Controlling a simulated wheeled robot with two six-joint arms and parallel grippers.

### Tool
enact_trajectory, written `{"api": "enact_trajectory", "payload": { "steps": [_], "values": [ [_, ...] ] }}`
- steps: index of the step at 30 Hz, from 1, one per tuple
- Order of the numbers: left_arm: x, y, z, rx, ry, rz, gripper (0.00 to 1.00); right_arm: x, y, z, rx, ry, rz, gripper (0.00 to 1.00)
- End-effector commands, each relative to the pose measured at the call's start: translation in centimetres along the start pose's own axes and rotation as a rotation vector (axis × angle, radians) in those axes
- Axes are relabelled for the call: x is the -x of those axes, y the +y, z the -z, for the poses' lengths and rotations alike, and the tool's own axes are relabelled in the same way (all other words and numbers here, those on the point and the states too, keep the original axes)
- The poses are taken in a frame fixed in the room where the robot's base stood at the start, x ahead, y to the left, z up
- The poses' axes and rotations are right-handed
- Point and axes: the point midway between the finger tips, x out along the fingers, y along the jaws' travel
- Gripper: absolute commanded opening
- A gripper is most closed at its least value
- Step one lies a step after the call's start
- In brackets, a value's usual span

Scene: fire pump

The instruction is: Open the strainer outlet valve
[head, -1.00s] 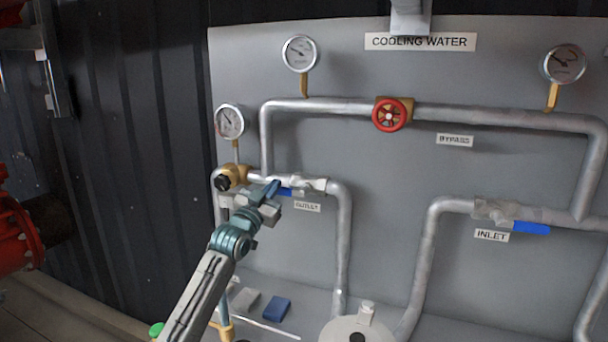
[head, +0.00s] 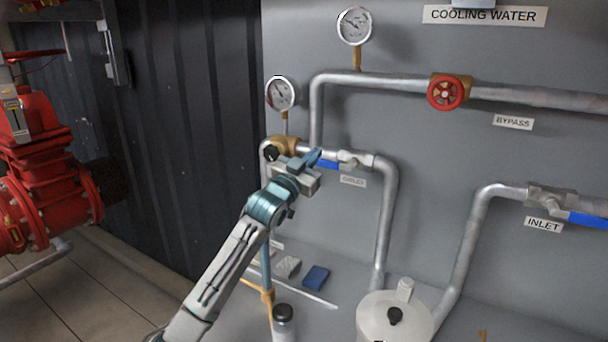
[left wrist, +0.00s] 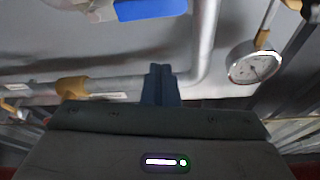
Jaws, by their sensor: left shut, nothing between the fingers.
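The strainer outlet valve (head: 355,158) sits on the pipe above the OUTLET label (head: 353,181). Its blue lever (head: 328,164) points left, roughly along the pipe. My left gripper (head: 314,158) is shut and empty, at the free end of the lever, and partly covers it. In the left wrist view the shut fingers (left wrist: 160,85) point up the picture. The blue lever (left wrist: 150,9) lies above them there, apart from the tips in the picture. In the head view I cannot tell whether they touch. My right gripper is not in view.
A brass fitting with a black knob (head: 283,146) and a gauge (head: 281,93) are close to the left gripper. The red bypass wheel (head: 446,92) is upper right, the inlet valve (head: 550,197) farther right. Red pump parts (head: 45,165) stand at far left.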

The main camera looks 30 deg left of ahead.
Motion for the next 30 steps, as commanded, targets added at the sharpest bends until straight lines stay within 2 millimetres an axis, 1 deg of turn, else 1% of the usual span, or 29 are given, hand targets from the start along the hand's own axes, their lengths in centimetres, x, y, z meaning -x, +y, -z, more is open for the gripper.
{"api": "enact_trajectory", "payload": {
  "steps": [1,3,6,10,14,21,30],
  "values": [
    [1.3,0.2,-0.5,-0.005,0.001,-0.002,0.00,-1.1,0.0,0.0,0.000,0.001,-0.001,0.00],
    [2.6,0.3,-0.5,-0.006,0.001,-0.002,0.00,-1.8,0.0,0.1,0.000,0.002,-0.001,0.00],
    [4.1,0.4,-0.4,-0.004,0.001,-0.002,0.00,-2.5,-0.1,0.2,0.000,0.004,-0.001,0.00],
    [5.2,0.5,-0.2,-0.001,0.000,-0.001,0.00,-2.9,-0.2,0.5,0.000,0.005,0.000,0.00],
    [5.6,0.4,0.0,-0.001,0.001,0.000,0.00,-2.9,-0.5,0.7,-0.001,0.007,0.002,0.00],
    [5.6,0.4,0.1,0.001,0.001,0.000,0.00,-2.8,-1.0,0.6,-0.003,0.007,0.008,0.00],
    [5.6,0.4,0.1,0.001,0.001,0.000,0.00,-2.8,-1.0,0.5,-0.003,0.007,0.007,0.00]
  ]
}}
